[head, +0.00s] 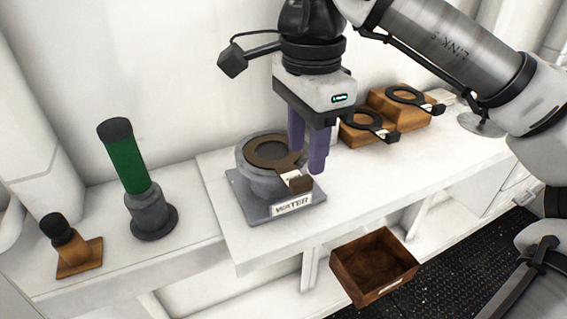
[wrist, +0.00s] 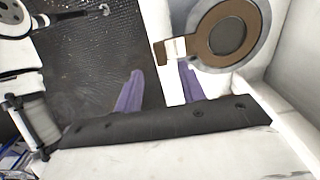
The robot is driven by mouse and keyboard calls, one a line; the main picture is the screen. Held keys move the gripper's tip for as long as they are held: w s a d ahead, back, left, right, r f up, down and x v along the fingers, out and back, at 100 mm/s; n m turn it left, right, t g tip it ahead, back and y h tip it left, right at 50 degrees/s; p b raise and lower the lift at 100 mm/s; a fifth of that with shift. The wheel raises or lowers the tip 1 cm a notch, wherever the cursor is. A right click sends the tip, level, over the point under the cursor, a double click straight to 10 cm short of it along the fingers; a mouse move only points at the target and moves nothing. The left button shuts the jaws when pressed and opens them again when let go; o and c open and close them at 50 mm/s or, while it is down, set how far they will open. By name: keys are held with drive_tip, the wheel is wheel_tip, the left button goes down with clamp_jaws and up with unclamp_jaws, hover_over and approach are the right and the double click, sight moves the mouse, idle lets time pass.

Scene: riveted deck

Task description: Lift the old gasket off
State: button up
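The old gasket is a brown ring (head: 272,153) lying flat on a round grey flange on a base labelled WATER (head: 292,206). Its tab (head: 298,182), white with a dark brown end, sticks out to the lower right. In the wrist view the gasket (wrist: 213,52) is at the upper right, with its tab pointing left. My gripper (head: 308,162) has two purple fingers pointing down, beside the flange on its right. In the wrist view the fingers (wrist: 160,70) are apart with nothing between them; the tab lies just beyond their tips. I see no contact.
Two black ring gaskets with tabs (head: 369,124) (head: 405,95) lie on orange-brown blocks at the back right. An open brown bin (head: 374,264) is below the counter's front edge. A green cylinder with a black cap (head: 124,158) and a small black-capped orange piece (head: 75,250) stand left.

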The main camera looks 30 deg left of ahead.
sight(302, 179)
wheel_tip(302, 179, down, 5)
drive_tip(key=shift+s+a+p, duration=0.1)
drive_tip(key=shift+a+p, duration=0.05)
drive_tip(key=shift+p, duration=0.45)
drive_tip(key=shift+c, duration=0.4)
clamp_jaws()
